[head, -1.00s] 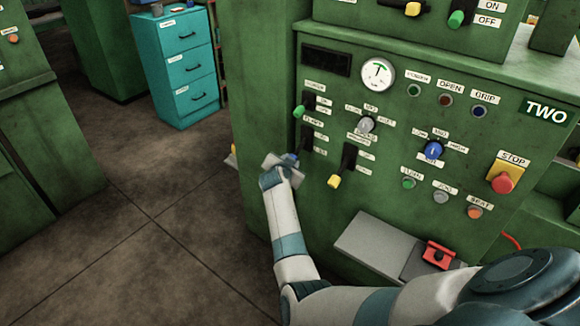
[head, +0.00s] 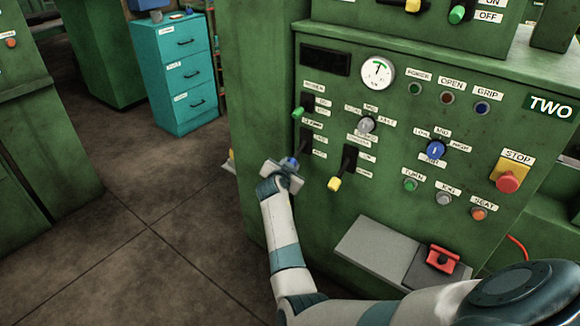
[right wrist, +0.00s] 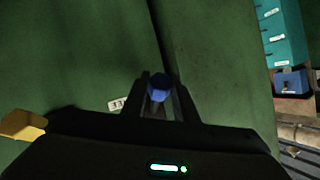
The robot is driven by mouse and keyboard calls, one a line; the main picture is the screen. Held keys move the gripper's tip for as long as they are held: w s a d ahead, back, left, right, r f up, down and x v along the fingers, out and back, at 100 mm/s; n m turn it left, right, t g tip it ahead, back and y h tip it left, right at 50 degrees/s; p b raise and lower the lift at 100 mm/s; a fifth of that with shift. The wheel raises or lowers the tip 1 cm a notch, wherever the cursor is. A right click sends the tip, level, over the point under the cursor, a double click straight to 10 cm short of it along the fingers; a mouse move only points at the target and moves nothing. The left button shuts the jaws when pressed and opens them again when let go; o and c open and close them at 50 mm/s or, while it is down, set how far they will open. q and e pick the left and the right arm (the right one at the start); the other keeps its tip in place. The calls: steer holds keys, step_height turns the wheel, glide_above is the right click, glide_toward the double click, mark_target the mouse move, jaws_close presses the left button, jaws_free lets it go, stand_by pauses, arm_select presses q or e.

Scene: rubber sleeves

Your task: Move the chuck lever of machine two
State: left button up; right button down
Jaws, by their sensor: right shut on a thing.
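The green machine marked TWO (head: 548,106) fills the right of the head view. My right gripper (head: 289,167) is at the left part of its panel, shut on a blue-knobbed lever (head: 291,162). In the right wrist view the blue knob (right wrist: 159,87) sits between the two fingers (right wrist: 159,100). The gripper hides part of this lever, and its small label is too blurred to read. Just above is a green-knobbed lever (head: 297,113), and to the right is a yellow-knobbed lever (head: 334,184). My left gripper is not in view.
The panel also bears a gauge (head: 378,71), a grey knob (head: 366,125), a blue knob (head: 435,149) and a red stop button (head: 508,182). A grey ledge with a red part (head: 443,259) sticks out below. A teal drawer cabinet (head: 185,75) stands behind; floor at left is clear.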

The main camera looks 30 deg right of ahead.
steer(key=shift+d+r, duration=0.1)
steer(key=c, duration=1.5)
jaws_free()
steer(key=shift+c, duration=0.2)
steer(key=shift+o, duration=0.7)
